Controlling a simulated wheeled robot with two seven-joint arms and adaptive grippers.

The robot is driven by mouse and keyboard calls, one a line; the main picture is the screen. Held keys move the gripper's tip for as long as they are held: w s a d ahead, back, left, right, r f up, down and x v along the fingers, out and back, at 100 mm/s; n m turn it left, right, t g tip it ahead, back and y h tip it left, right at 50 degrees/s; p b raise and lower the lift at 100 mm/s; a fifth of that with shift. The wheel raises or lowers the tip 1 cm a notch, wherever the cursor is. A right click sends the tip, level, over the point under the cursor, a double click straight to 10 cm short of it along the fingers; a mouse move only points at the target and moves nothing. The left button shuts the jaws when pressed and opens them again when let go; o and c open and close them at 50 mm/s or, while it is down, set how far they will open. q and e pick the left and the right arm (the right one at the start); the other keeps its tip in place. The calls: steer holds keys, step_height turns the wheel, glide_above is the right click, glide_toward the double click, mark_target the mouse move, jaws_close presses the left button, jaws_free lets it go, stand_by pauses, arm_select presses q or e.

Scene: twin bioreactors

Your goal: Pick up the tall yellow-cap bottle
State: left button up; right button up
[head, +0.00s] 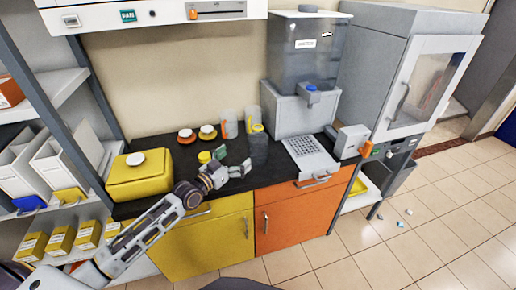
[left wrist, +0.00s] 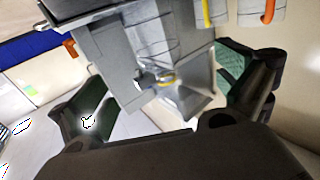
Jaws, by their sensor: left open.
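The tall yellow-cap bottle (head: 259,148) stands upright on the black counter in the head view. It has a grey see-through body and a yellow cap. My left gripper (head: 235,160) is open, to the left of and in front of the bottle, with nothing seen held. In the left wrist view its green-padded fingers (left wrist: 160,95) are spread wide. Grey see-through shapes and a small yellow ring show between them; I cannot tell whether these belong to the bottle. A shorter yellow-cap item (head: 204,157) is partly hidden behind my left gripper. My right gripper is not in view.
Clear pitchers with orange and yellow handles (head: 230,122) stand behind the bottle. A grey dispenser (head: 300,112) and a perforated tray (head: 311,157) are to its right.

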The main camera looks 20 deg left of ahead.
mark_target(251, 146)
arm_select(q)
steer(key=shift+x, duration=3.65)
steer(key=shift+w+d, duration=0.1)
steer(key=shift+w, duration=0.1)
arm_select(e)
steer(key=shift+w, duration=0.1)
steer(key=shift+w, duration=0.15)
arm_select(q)
steer(key=shift+w+d, duration=0.15)
steer(key=shift+w, duration=0.05)
steer(key=shift+x, duration=2.35)
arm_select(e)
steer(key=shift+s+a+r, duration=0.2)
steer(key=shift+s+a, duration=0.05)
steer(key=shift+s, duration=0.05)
